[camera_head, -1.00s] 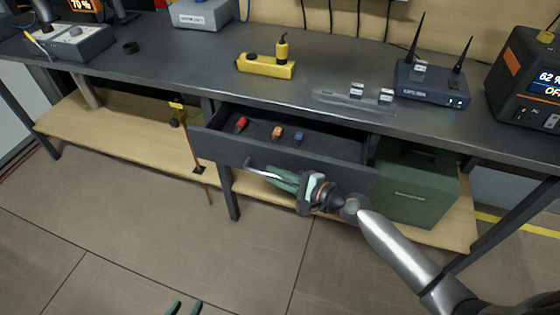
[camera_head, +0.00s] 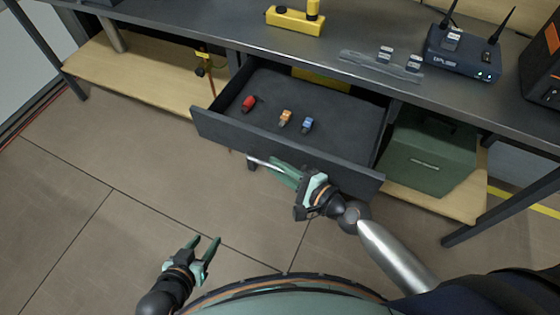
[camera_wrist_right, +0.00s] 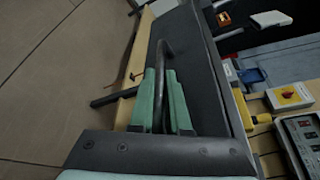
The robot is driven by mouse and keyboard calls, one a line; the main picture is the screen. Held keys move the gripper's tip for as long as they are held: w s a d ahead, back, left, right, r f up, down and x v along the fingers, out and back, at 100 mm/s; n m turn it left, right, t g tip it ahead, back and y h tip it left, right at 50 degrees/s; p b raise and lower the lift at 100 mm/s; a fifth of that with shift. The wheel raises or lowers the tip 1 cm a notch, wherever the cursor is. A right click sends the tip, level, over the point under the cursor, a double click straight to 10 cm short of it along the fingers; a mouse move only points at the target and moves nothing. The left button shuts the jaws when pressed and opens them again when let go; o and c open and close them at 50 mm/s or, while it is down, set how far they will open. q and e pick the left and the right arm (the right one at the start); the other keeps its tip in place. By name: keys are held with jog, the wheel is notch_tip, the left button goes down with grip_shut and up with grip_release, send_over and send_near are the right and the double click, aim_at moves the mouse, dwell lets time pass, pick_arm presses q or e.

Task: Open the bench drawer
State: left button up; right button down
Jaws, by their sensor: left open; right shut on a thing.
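The bench drawer (camera_head: 222,122) is pulled out from under the dark workbench in the head view. A red, an orange and a blue small item lie inside it. My right gripper (camera_head: 276,170) is at the drawer front, shut on the bar handle (camera_head: 258,161). In the right wrist view, the dark handle (camera_wrist_right: 165,58) runs between the green fingers of my right gripper (camera_wrist_right: 160,100). My left gripper (camera_head: 209,247) is open and empty, above the floor in front of the bench.
A green case (camera_head: 432,155) stands on the lower wooden shelf, right of the drawer. A yellow device (camera_head: 296,20), clear strip with small blocks (camera_head: 370,62) and router (camera_head: 462,52) sit on the bench top. Floor left of the drawer is clear.

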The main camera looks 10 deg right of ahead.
jog(key=shift+f, duration=0.1)
jog(key=c, duration=1.2)
grip_release()
jog(key=shift+d, duration=0.1)
pick_arm(q)
jog(key=shift+w+d+r, duration=0.1)
jog(key=shift+r, duration=0.05)
pick_arm(e)
jog(key=shift+o, duration=0.2)
pick_arm(q)
jog(key=f+b, duration=0.2)
jog(key=b, duration=0.1)
jog(key=shift+a+f, duration=0.2)
jog(key=shift+a, duration=0.1)
pick_arm(e)
jog(key=v, duration=1.2)
jog(key=shift+s, duration=0.3)
pick_arm(q)
jog(key=shift+f, duration=0.1)
